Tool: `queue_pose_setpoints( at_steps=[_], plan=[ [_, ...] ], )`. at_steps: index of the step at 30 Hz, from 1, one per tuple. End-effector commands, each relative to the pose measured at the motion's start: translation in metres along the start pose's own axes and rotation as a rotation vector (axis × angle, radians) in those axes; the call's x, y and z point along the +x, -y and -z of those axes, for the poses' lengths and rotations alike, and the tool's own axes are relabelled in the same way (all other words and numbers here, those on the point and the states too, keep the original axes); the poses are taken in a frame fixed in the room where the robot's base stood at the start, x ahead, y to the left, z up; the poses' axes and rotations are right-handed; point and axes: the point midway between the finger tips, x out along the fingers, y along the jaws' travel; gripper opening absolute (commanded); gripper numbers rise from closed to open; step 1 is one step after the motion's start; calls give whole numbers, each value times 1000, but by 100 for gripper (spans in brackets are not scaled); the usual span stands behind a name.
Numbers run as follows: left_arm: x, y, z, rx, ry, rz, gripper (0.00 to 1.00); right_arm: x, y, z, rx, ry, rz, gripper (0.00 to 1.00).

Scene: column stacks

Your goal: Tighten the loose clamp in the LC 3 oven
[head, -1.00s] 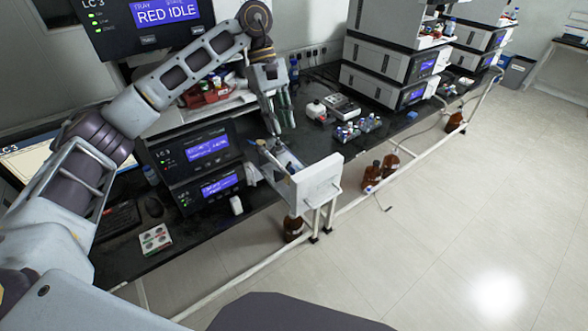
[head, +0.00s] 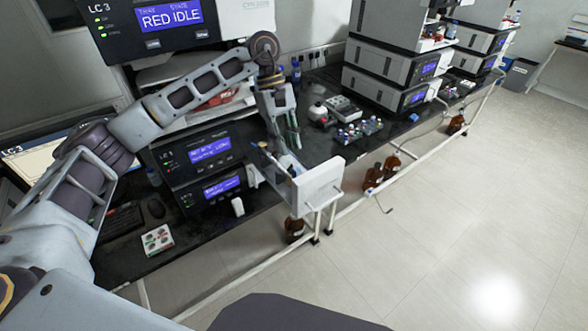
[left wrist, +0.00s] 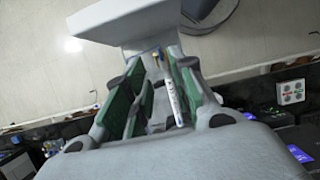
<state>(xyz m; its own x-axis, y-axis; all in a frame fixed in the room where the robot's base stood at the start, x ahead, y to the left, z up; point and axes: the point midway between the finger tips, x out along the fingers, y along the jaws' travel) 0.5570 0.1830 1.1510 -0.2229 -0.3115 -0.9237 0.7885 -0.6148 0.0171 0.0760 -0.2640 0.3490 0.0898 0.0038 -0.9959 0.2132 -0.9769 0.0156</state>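The LC 3 oven is the pulled-out drawer with a white front (head: 318,187), at the right side of the LC 3 stack. The drawer front also fills the top of the left wrist view (left wrist: 130,22). A slim white column with dark print (left wrist: 172,100) shows between my left gripper's fingers, closer to the right one, with a brass-coloured fitting near its far end. The clamp is too small to make out. My left gripper (head: 292,143) points down over the open drawer. Its green-padded fingers (left wrist: 152,95) are apart; no grip on the column shows. My right gripper is out of view.
LC 3 modules with blue displays (head: 222,185) stand left of the drawer, with a top unit reading RED IDLE (head: 165,17). Vials (head: 358,130) and a small device (head: 343,108) lie on the black bench to the right. Brown bottles (head: 373,176) stand below.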

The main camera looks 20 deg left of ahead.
Motion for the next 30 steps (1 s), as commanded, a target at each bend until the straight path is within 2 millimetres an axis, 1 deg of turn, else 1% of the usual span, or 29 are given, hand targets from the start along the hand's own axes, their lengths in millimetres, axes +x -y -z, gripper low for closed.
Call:
queue_pose_setpoints(
  at_steps=[9, 15, 18, 24, 30],
  plan=[
    [42, 0, -1, 0, 1, 2, 25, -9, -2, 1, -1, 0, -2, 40],
    [67, 0, -1, 0, 1, 2, 25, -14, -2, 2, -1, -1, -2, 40],
    [76, 0, -1, 0, 0, 0, 25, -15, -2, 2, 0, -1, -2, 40],
    [87, 0, -1, 1, 1, 0, 25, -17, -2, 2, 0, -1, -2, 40],
    [89, 0, 0, 1, 0, 0, 25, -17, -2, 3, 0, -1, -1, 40]
  ],
)
